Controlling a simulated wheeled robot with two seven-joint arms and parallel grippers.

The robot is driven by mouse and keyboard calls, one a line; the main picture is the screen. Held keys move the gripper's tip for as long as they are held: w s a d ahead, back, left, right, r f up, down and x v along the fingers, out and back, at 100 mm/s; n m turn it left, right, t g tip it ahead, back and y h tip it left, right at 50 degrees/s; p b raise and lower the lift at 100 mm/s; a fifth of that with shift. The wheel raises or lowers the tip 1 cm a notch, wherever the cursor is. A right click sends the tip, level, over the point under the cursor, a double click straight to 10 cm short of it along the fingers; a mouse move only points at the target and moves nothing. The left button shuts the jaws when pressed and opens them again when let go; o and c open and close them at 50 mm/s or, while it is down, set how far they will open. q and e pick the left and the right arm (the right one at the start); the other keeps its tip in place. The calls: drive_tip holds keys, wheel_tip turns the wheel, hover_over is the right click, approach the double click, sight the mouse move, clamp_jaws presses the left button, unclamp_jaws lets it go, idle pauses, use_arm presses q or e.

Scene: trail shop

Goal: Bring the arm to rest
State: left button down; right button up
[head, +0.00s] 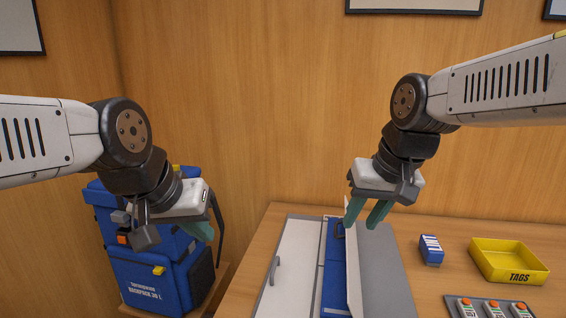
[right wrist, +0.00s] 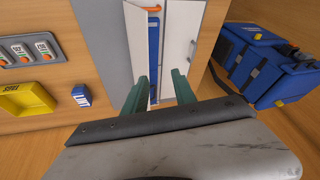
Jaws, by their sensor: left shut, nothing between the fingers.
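My left gripper (head: 208,240) is at the left in the head view, in front of the blue backpack, with its green fingers together and empty. My right gripper (head: 361,226) is above the white and grey cabinet (head: 296,262), fingers pointing down. In the right wrist view its two green fingers (right wrist: 161,80) stand apart with nothing seen held between them. A blue object (head: 336,268) shows in the gap between the cabinet's white panels; I cannot tell whether the fingers touch anything there.
The blue backpack (head: 150,285) stands on a low wooden surface at left. On the wooden table (head: 440,240), right of the cabinet, are a small blue box (head: 431,250), a yellow TAGS tray (head: 536,262) and a grey holder (head: 452,302) with several orange-topped items. A wood wall is behind.

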drive_tip(key=s+t, duration=0.1)
drive_tip(key=s, duration=0.1)
drive_tip(key=s+a+t, duration=0.1)
drive_tip(key=s, duration=0.1)
idle(0.7)
